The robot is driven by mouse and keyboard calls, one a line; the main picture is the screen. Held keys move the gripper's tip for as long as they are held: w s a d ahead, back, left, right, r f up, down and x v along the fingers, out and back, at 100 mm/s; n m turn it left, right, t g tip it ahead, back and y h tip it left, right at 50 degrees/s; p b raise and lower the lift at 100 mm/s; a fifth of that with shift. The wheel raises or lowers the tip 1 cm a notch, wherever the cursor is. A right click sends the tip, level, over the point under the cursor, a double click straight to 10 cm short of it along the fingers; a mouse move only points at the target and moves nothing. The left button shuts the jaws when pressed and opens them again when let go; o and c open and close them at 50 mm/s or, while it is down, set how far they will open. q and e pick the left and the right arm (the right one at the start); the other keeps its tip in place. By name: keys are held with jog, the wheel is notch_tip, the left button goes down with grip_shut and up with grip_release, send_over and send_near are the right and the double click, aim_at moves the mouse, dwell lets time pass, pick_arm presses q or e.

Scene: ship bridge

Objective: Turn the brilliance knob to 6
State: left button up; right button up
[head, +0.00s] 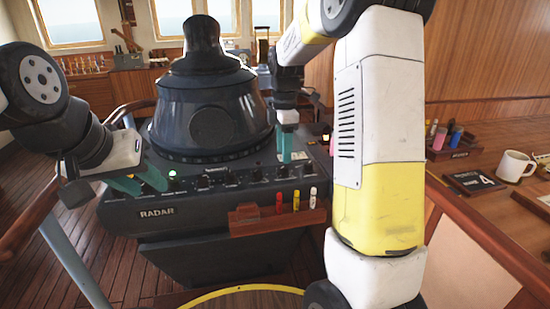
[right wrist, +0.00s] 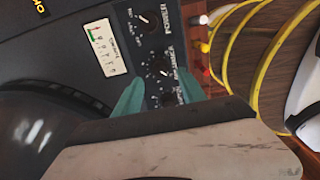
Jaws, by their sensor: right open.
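The dark radar console (head: 240,208) has a row of black knobs along its sloped panel. My right gripper (head: 287,158) points down at the right part of this panel. In the right wrist view my right gripper (right wrist: 159,76) is open, with one teal finger on each side of a column of knobs. A black knob (right wrist: 159,67) with a white scale lies between the fingertips, and another knob (right wrist: 168,98) shows nearer the palm. The labels are too small to tell which is brilliance. My left gripper (head: 142,182) is open at the panel's left end, fingers apart.
A holder with red, yellow and white markers (head: 296,200) is on the console front. A white mug (head: 514,166) stands on the right-hand desk. A large black hood (head: 205,105) rises behind the panel.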

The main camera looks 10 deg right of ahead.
aim_at(283, 166)
notch_tip(283, 166, down, 5)
jog(key=shift+r, duration=0.1)
jog(key=shift+c, duration=0.2)
grip_shut()
